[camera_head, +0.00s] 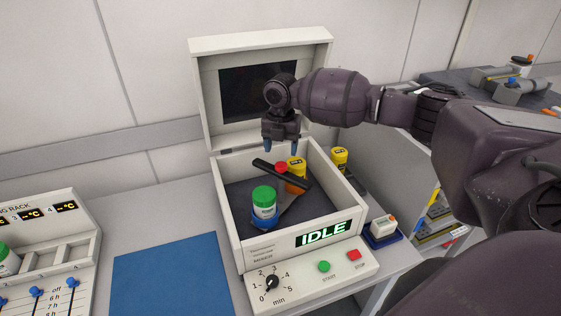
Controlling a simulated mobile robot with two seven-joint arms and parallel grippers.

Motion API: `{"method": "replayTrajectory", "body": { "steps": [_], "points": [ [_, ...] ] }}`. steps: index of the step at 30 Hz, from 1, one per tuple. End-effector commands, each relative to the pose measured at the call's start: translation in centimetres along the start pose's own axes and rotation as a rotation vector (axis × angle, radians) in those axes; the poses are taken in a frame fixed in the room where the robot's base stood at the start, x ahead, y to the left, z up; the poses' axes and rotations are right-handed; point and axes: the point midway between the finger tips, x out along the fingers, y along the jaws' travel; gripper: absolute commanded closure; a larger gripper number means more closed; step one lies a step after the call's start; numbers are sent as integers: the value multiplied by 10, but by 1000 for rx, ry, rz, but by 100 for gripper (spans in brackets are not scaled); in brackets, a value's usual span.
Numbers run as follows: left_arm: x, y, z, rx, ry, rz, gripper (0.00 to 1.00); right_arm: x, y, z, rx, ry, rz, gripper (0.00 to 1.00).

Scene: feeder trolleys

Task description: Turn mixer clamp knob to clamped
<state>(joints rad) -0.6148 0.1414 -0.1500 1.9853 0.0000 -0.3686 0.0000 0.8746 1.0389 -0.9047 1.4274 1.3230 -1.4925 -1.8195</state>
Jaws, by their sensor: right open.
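The mixer (240,246) is a white box with its lid (199,98) standing open and a display reading IDLE. Inside stands a jar with a green lid (263,198), seated in a blue ring (254,222). A black bar (270,169) lies at a slant behind it. A small red part (281,166) shows just behind the bar; I cannot tell whether it or the bar is the clamp knob. My right gripper (281,146) is open and empty, pointing down above the back of the box, apart from these parts. My left gripper is out of view.
A yellow container (297,167) and an orange part (297,185) sit near the bar. Another yellow container (340,159) stands right of the box. The front panel has a dial (271,283), a green button (324,266) and a red button (354,255). A blue mat (170,275) lies clear at left.

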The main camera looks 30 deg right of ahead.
Motion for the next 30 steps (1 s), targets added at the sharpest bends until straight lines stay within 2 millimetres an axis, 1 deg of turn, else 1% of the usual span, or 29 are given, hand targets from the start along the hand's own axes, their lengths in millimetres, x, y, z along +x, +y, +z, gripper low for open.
{"method": "replayTrajectory", "body": {
  "steps": [1,3,6,10,15,23,24,25,30],
  "points": [
    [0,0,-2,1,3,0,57,10,-1,0,1,2,-3,35],
    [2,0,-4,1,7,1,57,21,0,0,0,2,-1,35],
    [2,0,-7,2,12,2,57,35,0,0,0,1,-1,35],
    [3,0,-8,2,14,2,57,49,0,0,1,1,0,35],
    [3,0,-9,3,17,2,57,58,0,0,0,0,-1,35],
    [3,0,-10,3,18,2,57,59,0,0,0,0,0,35],
    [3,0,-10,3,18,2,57,58,0,0,0,0,0,36],
    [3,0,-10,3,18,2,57,58,0,0,0,0,0,41],
    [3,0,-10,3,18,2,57,58,0,0,0,0,0,67]
  ]
}}
